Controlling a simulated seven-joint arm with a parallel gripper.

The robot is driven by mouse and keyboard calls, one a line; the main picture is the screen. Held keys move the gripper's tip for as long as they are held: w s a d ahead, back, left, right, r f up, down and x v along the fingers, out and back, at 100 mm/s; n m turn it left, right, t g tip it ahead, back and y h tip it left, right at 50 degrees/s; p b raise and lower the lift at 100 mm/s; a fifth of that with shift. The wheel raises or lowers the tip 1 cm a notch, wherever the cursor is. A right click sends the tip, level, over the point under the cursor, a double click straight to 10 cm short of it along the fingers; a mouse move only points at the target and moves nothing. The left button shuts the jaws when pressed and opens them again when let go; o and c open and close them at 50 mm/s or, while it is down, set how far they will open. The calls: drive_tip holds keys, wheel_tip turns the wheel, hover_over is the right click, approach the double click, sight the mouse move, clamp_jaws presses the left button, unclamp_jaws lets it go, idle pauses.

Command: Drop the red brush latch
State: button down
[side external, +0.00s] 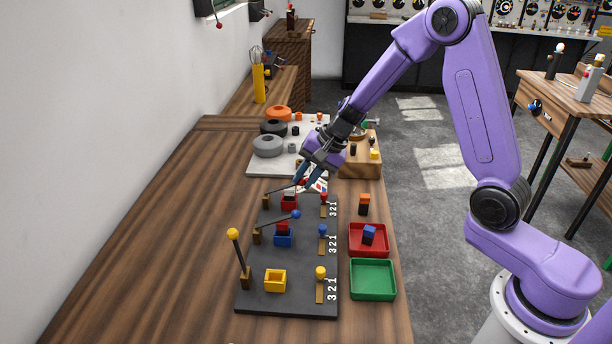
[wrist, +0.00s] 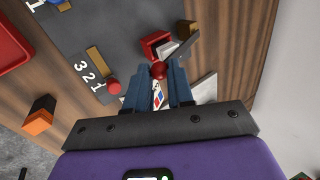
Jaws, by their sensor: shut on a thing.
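The red brush latch is a thin dark lever with a red ball knob (side external: 302,182), hinged at a brass post (side external: 266,201) on the dark board. My gripper (side external: 300,181) is low at the board's far end, its blue fingers closed around the red knob. In the wrist view the red knob (wrist: 158,70) sits between the fingertips (wrist: 158,76). The lever (wrist: 184,49) slants over the red holder (wrist: 157,45) and stays close to level. The red holder also shows in the side view (side external: 289,204), with a pale block in it.
The blue-knobbed lever (side external: 295,215) slants low over the blue holder (side external: 283,240). The yellow-knobbed lever (side external: 239,255) stands upright near the open yellow holder (side external: 275,281). Sliders with numbers line the board's right side. A red tray (side external: 352,249) with a blue block and an empty green tray (side external: 373,280) lie right.

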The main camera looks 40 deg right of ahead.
drive_tip(key=shift+s+d+f, duration=0.55)
drive_tip(key=shift+d+f, duration=0.05)
drive_tip(key=shift+f, duration=0.1)
drive_tip(key=c, duration=1)
unclamp_jaws()
drive_tip(key=shift+g, duration=0.3)
drive_tip(key=shift+a, duration=0.1)
drive_tip(key=shift+s+r, duration=0.15)
drive_tip(key=shift+r, duration=0.35)
drive_tip(key=v, duration=1.6)
drive_tip(key=shift+s+r, duration=0.1)
drive_tip(key=shift+r, duration=0.25)
